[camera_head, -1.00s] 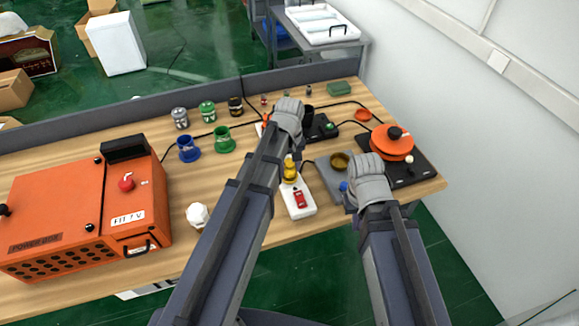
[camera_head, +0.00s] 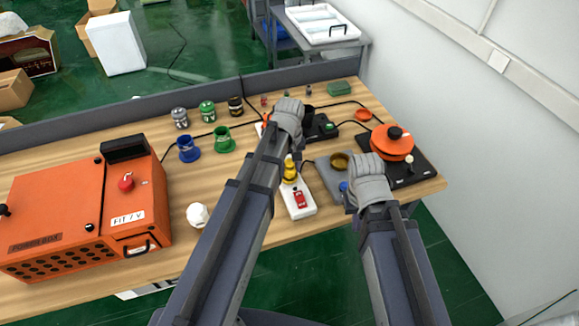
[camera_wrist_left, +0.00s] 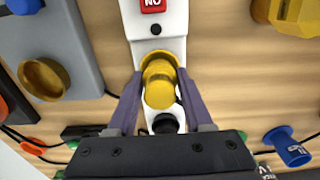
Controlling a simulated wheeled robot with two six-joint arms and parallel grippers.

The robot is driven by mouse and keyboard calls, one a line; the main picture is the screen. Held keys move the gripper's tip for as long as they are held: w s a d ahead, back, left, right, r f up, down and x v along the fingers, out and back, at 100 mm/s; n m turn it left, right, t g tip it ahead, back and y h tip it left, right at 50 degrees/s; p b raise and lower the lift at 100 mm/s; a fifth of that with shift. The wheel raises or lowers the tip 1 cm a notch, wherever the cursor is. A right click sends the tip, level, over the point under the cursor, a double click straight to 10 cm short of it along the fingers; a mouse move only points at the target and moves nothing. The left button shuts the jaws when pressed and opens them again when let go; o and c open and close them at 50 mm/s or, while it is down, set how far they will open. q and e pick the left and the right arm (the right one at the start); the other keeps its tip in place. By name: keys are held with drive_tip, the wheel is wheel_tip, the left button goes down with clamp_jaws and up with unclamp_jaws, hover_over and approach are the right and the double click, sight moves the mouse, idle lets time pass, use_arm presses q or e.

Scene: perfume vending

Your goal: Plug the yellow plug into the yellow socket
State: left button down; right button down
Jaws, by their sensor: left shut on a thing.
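The white power strip (camera_head: 300,210) lies on the table with a red switch (camera_head: 299,197) on its near part. In the left wrist view, my left gripper (camera_wrist_left: 159,76) is shut on the yellow plug (camera_wrist_left: 160,94), one finger on each side. The plug overlaps the yellow socket (camera_wrist_left: 153,58), whose ring shows around its upper side on the white strip. I cannot tell whether the plug is seated in it. Yellow parts also show on the strip in the head view (camera_head: 290,168). My right gripper (camera_head: 368,178) is by the grey device; its fingers are hidden.
The grey device with a brown dish (camera_head: 340,162) is beside the strip. An orange pot (camera_head: 391,142) stands on a black base at right. Blue (camera_head: 188,149) and green (camera_head: 224,139) cups and an orange box (camera_head: 85,215) are at left. Cables run across the table.

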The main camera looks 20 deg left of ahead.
use_arm(q)
drive_tip(key=shift+f+b, duration=0.6)
idle(0.7)
drive_tip(key=shift+s+f, duration=0.1)
drive_tip(key=shift+s, duration=0.1)
idle(0.8)
drive_tip(key=shift+c, duration=2.4)
unclamp_jaws()
drive_tip(key=shift+d, duration=0.1)
drive_tip(key=shift+o, duration=0.9)
drive_tip(key=shift+r, duration=0.25)
drive_tip(key=shift+w+r+p, duration=0.2)
drive_tip(key=shift+r+p, duration=3.1)
drive_tip(key=shift+p, duration=0.15)
drive_tip(key=shift+c, duration=0.4)
clamp_jaws()
